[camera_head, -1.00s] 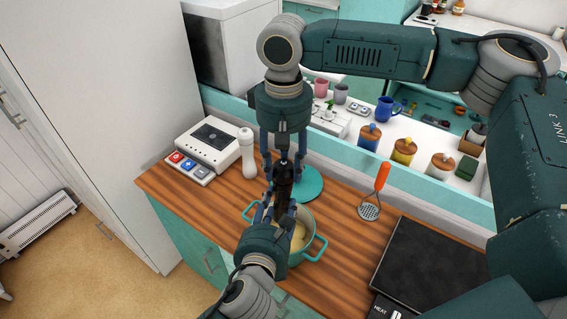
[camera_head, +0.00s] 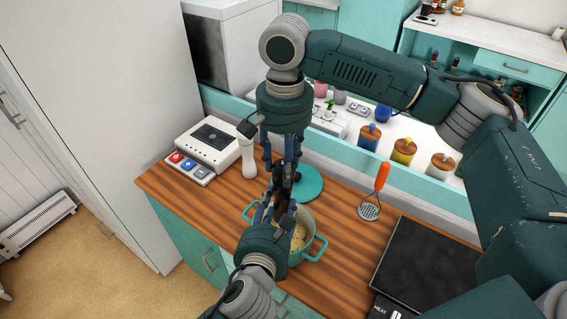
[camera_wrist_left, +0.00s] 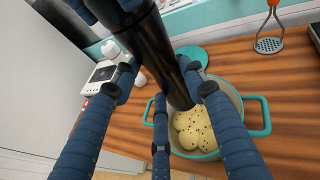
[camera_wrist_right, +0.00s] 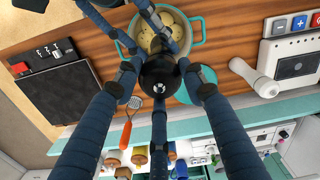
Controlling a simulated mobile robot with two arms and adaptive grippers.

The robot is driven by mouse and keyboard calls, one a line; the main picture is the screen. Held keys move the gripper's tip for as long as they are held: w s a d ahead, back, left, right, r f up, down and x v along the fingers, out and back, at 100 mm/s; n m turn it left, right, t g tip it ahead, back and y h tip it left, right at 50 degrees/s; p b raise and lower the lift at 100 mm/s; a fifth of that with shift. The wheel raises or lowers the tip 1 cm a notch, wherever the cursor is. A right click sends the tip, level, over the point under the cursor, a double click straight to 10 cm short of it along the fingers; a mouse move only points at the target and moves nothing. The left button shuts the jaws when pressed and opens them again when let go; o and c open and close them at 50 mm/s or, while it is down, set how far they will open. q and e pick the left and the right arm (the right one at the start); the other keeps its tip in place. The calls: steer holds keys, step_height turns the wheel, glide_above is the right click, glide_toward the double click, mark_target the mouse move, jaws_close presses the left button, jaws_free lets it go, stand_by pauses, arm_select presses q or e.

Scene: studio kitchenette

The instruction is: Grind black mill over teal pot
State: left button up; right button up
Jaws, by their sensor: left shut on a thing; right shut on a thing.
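The black mill (camera_head: 282,183) is above the teal pot (camera_head: 309,243). In the left wrist view the mill (camera_wrist_left: 160,55) slants, its lower end over the pot (camera_wrist_left: 243,112). My left gripper (camera_head: 276,198) is shut on the mill's lower part. My right gripper (camera_head: 281,166) comes from above and is shut on its top. In the right wrist view the mill's round top (camera_wrist_right: 159,76) sits between my right fingers. The pot holds several pale round pieces (camera_wrist_left: 195,130) with dark specks on them. Fingers hide much of the mill in the head view.
A white mill (camera_head: 247,153) stands beside a white device with buttons (camera_head: 205,145). A teal lid (camera_head: 307,184) lies behind the pot. An orange-handled masher (camera_head: 375,193) and a black hob (camera_head: 425,262) are to the right. Lidded jars (camera_head: 404,151) line the back shelf.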

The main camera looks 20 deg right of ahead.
steer(key=shift+w+r+m, duration=0.1)
steer(key=shift+w+m, duration=0.1)
steer(key=shift+m, duration=0.2)
steer(key=o, duration=1.2)
steer(key=shift+s, duration=0.1)
step_height(320, 180, up, 12)
steer(key=shift+d+f, duration=0.1)
